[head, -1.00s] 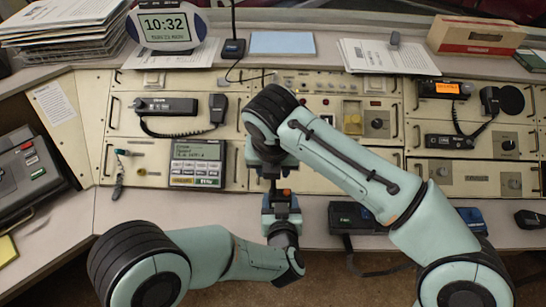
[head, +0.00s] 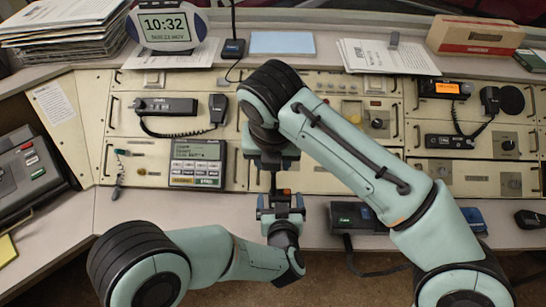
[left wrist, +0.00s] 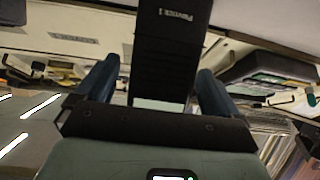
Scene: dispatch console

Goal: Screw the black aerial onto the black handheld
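The black handheld (left wrist: 170,50) stands large in the left wrist view, between the two blue fingers of my left gripper (left wrist: 158,92), with a narrow gap on each side. In the head view the left gripper (head: 281,208) is open around the handheld, whose orange knob (head: 286,192) shows at the console's front edge. A thin dark upright rod, seemingly the black aerial (head: 273,182), rises from the handheld's top left towards my right gripper (head: 272,160). The right gripper is just above, and its wrist hides its fingertips. Whether it grips the aerial is not clear.
The desk-set with a green screen (head: 197,160) is left of the grippers. A black box (head: 352,217) sits on the front ledge to the right, partly behind my right arm. Console panels with a corded microphone (head: 218,106) lie behind.

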